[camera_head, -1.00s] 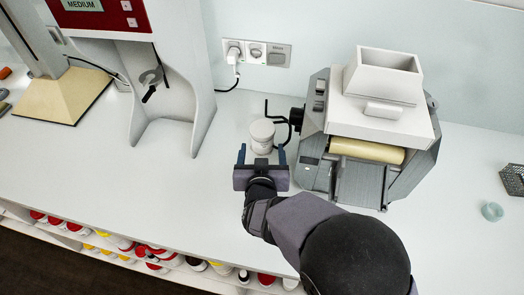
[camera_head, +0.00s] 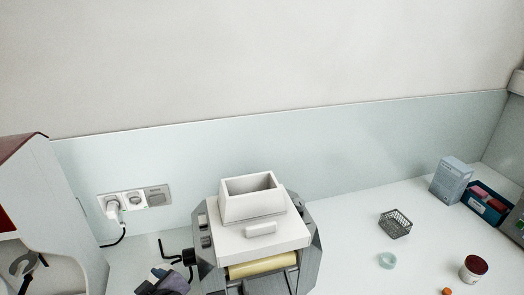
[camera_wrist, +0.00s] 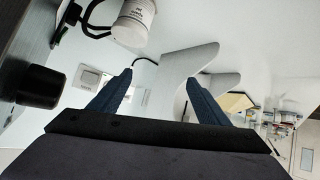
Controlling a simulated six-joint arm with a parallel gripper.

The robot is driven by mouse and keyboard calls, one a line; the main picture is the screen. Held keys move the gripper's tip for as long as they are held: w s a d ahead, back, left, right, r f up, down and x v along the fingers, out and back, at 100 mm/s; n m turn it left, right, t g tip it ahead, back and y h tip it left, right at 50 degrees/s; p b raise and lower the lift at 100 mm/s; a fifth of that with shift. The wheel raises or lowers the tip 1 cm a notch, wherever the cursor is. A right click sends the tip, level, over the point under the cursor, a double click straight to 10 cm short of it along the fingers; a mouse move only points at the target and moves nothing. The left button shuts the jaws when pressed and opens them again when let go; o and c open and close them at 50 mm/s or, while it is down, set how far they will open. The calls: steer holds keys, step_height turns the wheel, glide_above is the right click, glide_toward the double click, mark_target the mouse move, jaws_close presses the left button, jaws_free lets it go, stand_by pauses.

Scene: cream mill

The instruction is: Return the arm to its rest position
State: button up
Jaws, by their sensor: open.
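My gripper shows in the wrist view (camera_wrist: 160,84) with its two blue fingers spread apart and nothing between them. In the head view only a dark part of my gripper (camera_head: 166,281) shows at the bottom edge, left of the mill; the rest of my arm is out of frame. In the wrist view a white jar with a printed label (camera_wrist: 134,20) is at the top, beyond the left finger and apart from it. I cannot make out the jar in the head view.
The mill (camera_head: 262,236) with its white hopper stands close to the right of my gripper. A white machine (camera_head: 50,220) is at the left. A wire basket (camera_head: 395,224), a pale green ring (camera_head: 387,261) and a dark-red-topped jar (camera_head: 474,268) are on the right counter.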

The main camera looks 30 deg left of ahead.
steer(key=w+d+r+t+p, duration=0.1)
steer(key=w+d+r+p, duration=0.4)
steer(key=r, duration=0.5)
steer(key=w+d+r+n+t+p, duration=0.1)
steer(key=w+d+r+p, duration=0.15)
steer(key=w+r, duration=0.55)
steer(key=w+d+r+t+p, duration=0.1)
steer(key=w+d+r+p, duration=0.25)
steer(key=r, duration=0.85)
steer(key=w+d+f+m+t+h, duration=0.2)
steer(key=w+d+f+m+t, duration=0.15)
steer(key=w+d+m, duration=0.6)
steer(key=d+f+m+g+h+b, duration=0.2)
steer(key=d+f+m+h+b, duration=0.5)
steer(key=d+f, duration=1.5)
steer(key=s+d+f+m+g+h+b, duration=0.1)
steer(key=s+d+f+m+g+b, duration=0.1)
steer(key=s+d+f+g+b, duration=0.4)
steer(key=s+d+f+b, duration=0.5)
steer(key=s+d+f, duration=0.4)
steer(key=d+f, duration=0.1)
steer(key=shift+s+d+f+g+h, duration=0.2)
steer(key=shift+d+g+h, duration=0.1)
steer(key=shift+d+g, duration=0.1)
